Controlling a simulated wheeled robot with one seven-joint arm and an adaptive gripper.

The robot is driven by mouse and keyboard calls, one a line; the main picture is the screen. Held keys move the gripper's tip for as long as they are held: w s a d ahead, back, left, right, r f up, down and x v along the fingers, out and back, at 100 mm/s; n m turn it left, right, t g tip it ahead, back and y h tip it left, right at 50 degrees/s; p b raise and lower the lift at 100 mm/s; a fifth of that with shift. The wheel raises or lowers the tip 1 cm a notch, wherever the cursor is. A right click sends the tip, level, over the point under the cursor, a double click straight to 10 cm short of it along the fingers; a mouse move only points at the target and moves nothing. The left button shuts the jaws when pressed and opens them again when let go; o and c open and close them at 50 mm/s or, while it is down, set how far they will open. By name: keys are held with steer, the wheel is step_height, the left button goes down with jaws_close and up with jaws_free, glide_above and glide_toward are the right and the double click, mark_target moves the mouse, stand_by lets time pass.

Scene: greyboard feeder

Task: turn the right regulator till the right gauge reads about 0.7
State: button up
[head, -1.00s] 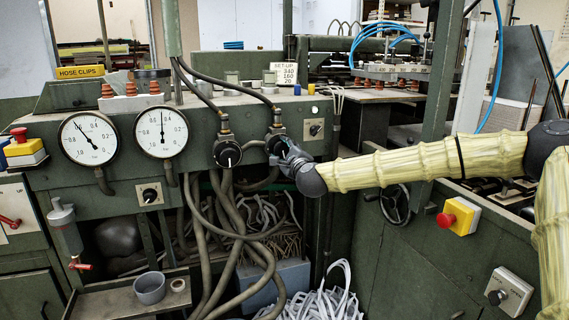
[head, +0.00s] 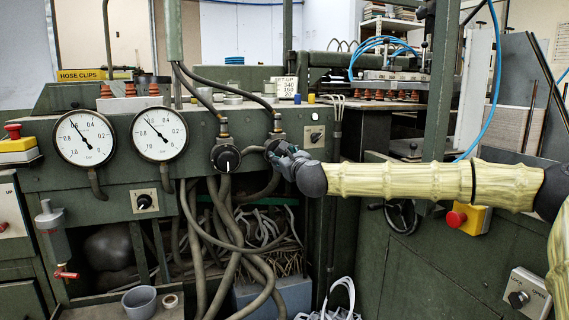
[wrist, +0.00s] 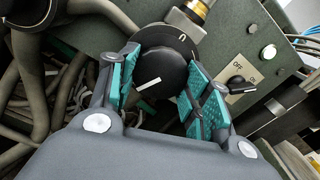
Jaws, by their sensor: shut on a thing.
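The right regulator (head: 271,145) is a black round knob under a hose fitting on the green panel. In the wrist view the knob (wrist: 158,76) shows a white line pointing lower left. My gripper (wrist: 160,95) has its teal-padded fingers closed on either side of the knob. In the head view my gripper (head: 288,160) hides part of the knob. The right gauge (head: 159,146) is a round white dial with numbers rising to the left. Its needle points to the upper left, a little above 0.6 as far as I can tell.
The left regulator (head: 226,157) sits close to the left of my gripper. The left gauge (head: 84,151) also has its needle to the upper left. A small off/on switch (wrist: 238,86) is right of the knob. Hoses (head: 222,235) hang below.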

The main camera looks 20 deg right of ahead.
steer(key=shift+f, duration=0.1)
stand_by(0.4)
steer(key=o, duration=1)
steer(key=shift+d, duration=0.1)
steer(key=s, duration=0.7)
steer(key=shift+s, duration=0.25)
steer(key=shift+d, duration=0.1)
